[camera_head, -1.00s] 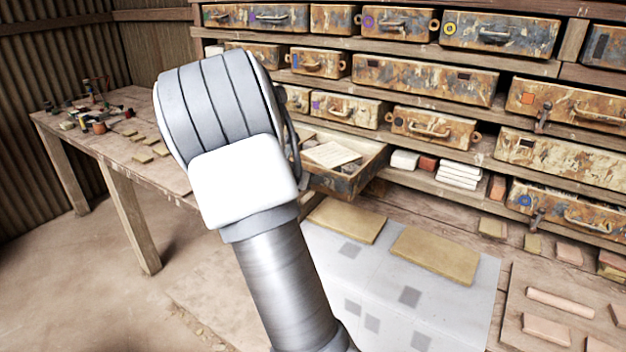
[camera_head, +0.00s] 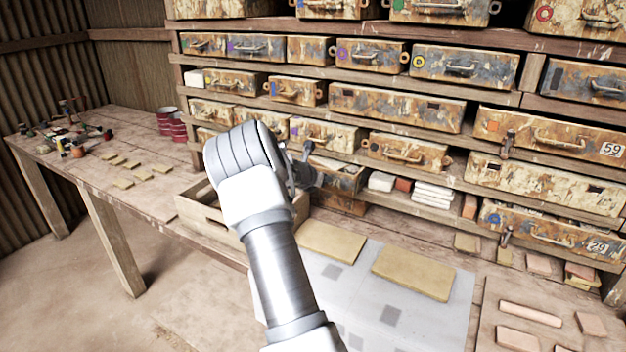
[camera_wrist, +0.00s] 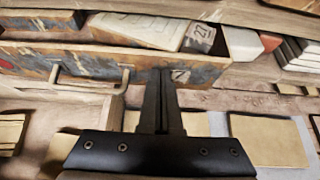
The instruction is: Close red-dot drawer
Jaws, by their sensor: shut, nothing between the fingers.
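One rusty, paint-worn drawer (camera_head: 338,178) stands partly pulled out of the low shelf row in the head view. My gripper (camera_head: 306,165) is at this drawer in the head view. In the wrist view the gripper's fingers (camera_wrist: 163,74) are shut and empty, right of the handle against or just before the front; contact is unclear.
A drawer with a red ring mark (camera_head: 545,14) is in the top row at right. A wooden crate (camera_head: 210,215) stands left of my arm. White and red blocks (camera_head: 403,184) lie on the shelf right of the open drawer. Tan slabs (camera_head: 412,272) lie on the bench.

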